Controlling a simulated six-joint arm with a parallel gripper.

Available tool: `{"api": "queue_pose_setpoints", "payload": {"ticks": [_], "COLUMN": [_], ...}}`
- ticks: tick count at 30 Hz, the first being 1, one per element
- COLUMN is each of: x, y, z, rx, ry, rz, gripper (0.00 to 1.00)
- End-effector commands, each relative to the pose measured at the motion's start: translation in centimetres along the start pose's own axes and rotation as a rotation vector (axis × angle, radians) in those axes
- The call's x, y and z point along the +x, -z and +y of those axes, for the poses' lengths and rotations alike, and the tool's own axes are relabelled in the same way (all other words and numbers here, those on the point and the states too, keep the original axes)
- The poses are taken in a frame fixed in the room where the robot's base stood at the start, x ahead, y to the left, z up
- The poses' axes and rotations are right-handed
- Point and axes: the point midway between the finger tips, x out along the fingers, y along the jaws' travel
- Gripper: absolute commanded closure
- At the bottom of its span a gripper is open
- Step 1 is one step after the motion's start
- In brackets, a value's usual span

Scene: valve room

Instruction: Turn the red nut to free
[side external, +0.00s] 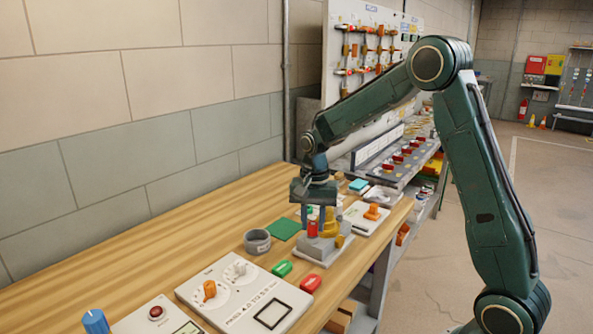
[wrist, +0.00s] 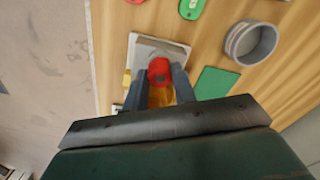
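The red nut (wrist: 159,71) sits on a fixture with a grey base plate (wrist: 172,50) and yellow parts (wrist: 160,97). In the side view the red nut (side external: 312,230) shows below my gripper, beside a yellow part (side external: 330,222) and above the light base plate (side external: 322,256). My gripper (side external: 313,212) points down at the fixture. In the wrist view its two fingers (wrist: 159,78) lie on either side of the red nut, very close to it. I cannot tell whether they press on it. The far side of the nut is hidden.
A grey round cup (side external: 257,241) and a green mat (side external: 283,229) lie to the left. Green (side external: 281,268) and red (side external: 310,284) blocks lie in front. A panel with an orange knob (side external: 372,212) stands to the right. Bare wooden bench (side external: 190,232) runs along the wall.

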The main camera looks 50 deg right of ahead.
Motion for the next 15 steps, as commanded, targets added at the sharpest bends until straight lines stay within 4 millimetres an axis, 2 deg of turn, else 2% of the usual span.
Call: {"api": "queue_pose_setpoints", "payload": {"ticks": [8, 15], "x": [-0.06, -0.08], "y": [0.02, 0.03], "z": [0.00, -0.01], "rx": [-0.024, -0.119], "ry": [0.000, 0.001], "rz": [0.000, 0.000], "gripper": [0.96, 0.96]}}
